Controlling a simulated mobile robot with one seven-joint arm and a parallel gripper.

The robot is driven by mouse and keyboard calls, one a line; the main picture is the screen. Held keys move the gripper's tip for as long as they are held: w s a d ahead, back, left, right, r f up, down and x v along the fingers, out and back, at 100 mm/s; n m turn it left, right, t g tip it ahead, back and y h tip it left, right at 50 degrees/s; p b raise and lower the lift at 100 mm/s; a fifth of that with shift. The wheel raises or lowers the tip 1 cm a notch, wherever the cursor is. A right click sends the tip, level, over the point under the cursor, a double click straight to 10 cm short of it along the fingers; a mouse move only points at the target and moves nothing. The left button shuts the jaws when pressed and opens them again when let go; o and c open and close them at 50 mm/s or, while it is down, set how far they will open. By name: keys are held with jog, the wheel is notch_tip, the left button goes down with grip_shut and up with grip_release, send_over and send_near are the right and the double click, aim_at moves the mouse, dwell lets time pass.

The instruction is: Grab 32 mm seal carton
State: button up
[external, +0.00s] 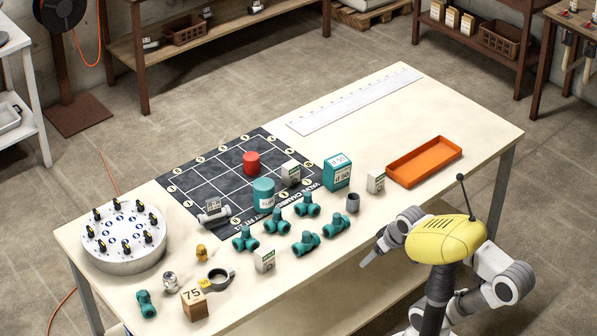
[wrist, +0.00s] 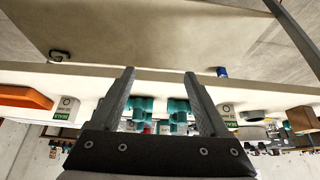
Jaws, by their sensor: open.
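Several small white-and-grey seal cartons with green markings stand on the workbench. One carton (external: 264,260) is at the front, another (external: 376,181) is left of the orange tray, and a third (external: 291,174) is on the dark mat. Their size numbers are too small to read, so I cannot tell which is 32 mm. The wrist view shows one carton (wrist: 228,115) right of the fingers and another (wrist: 67,108) to the left. My gripper (wrist: 159,73) is open and empty. In the external view it (external: 370,258) is at the bench's front edge, apart from every carton.
Teal pipe fittings (external: 276,221) crowd the bench between the cartons. A grey ring (external: 352,202), a larger teal box (external: 337,172), a teal cylinder (external: 263,193) and a red cylinder (external: 251,162) stand near. The orange tray (external: 424,161) is empty.

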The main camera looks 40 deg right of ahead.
jog(key=w+a+r+m+g+y+p, duration=0.4)
jog(key=w+a+m+g+y+p, duration=0.3)
jog(key=w+m, duration=0.25)
jog(key=m+y+p, duration=0.3)
jog(key=m+y, duration=0.3)
jog(key=m, duration=0.2)
send_near(258, 259)
jog(key=x, duration=0.4)
jog(key=shift+s+a+f, duration=0.1)
jog(key=shift+s+f, duration=0.1)
jog(key=shift+f, duration=0.05)
jog(key=shift+b+x, duration=1.25)
jog(key=shift+x, duration=1.75)
jog(key=shift+w+r, duration=0.2)
jog(key=shift+r, duration=0.05)
grip_shut()
